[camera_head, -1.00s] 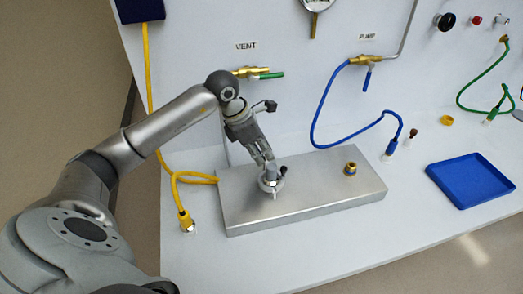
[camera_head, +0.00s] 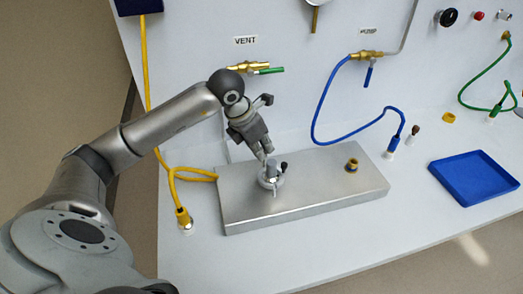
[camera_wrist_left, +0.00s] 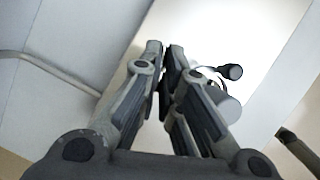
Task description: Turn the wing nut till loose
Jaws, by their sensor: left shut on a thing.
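A round metal clamp (camera_head: 272,183) sits on the left half of a flat steel block (camera_head: 325,195). It has a short black-tipped arm (camera_head: 284,165) that also shows in the left wrist view (camera_wrist_left: 232,71). My left gripper (camera_head: 266,160) comes down at a tilt to the top of the clamp. In the left wrist view its fingers (camera_wrist_left: 165,60) are close together, shut on the wing nut, which the fingertips mostly hide. How loose the nut is cannot be seen. My right gripper is in neither view.
A brass fitting (camera_head: 352,165) stands on the block's right half. A yellow hose (camera_head: 173,190) lies left of the block, and a blue hose (camera_head: 330,143) loops behind it. A blue tray (camera_head: 474,178) is at the right. The bench in front of the block is clear.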

